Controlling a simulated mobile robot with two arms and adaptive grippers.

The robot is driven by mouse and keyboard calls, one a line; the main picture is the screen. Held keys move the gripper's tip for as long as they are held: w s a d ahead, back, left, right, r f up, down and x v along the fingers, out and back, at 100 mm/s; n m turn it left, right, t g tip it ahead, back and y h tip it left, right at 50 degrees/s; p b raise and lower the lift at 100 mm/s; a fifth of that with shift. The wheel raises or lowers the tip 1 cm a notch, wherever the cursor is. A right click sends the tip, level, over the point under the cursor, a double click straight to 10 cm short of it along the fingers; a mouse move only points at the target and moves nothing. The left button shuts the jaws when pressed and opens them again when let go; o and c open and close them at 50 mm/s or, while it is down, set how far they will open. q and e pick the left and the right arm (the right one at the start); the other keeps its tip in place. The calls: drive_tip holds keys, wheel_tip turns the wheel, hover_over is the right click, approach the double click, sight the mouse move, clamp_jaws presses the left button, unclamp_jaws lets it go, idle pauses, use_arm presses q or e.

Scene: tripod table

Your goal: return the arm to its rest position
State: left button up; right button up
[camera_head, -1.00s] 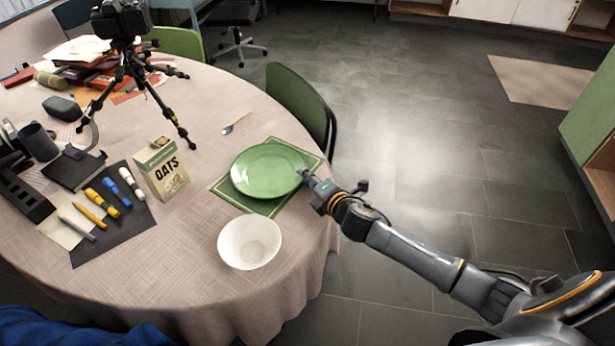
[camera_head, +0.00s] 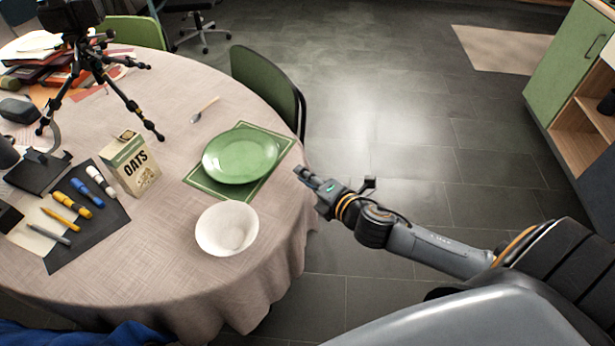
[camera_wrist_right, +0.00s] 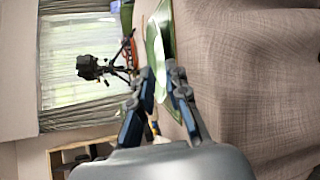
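My right gripper (camera_head: 303,176) is just off the right edge of the round table, apart from the green plate (camera_head: 240,155). In the right wrist view its two fingers (camera_wrist_right: 160,82) stand apart with nothing between them; the plate (camera_wrist_right: 153,50) shows beyond them, seen sideways. The plate lies on a green placemat (camera_head: 203,184) on the table. My right arm comes in from the lower right. My left gripper is not in view.
The table (camera_head: 150,260) holds a white bowl (camera_head: 227,228), an oats box (camera_head: 131,163), several markers, a spoon (camera_head: 204,110) and a camera tripod (camera_head: 115,95). A green chair (camera_head: 268,85) stands behind the table edge. Open floor (camera_head: 400,130) lies to the right.

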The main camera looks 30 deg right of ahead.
drive_tip(key=shift+s+r, duration=0.15)
drive_tip(key=shift+s, duration=0.25)
drive_tip(key=s+a+f+m+g+h, duration=0.1)
drive_tip(key=s+a+f+m+g, duration=0.1)
drive_tip(key=s+m+g, duration=0.4)
drive_tip(key=s+a+f+m+g, duration=0.1)
drive_tip(key=s+f+m+g, duration=0.15)
drive_tip(key=s+m, duration=0.65)
drive_tip(key=s+a+f+m+g+h, duration=0.1)
drive_tip(key=s+a+f+m+g, duration=0.15)
drive_tip(key=s+m, duration=0.5)
wheel_tip(320, 180, down, 24)
drive_tip(key=s+n+g+p, duration=0.2)
drive_tip(key=s+d+f+p, duration=0.1)
drive_tip(key=s+d+f, duration=0.3)
drive_tip(key=s+f, duration=1.1)
drive_tip(key=shift+s+f+g, duration=0.25)
drive_tip(key=shift+s+g, duration=0.15)
drive_tip(key=shift+s, duration=0.6)
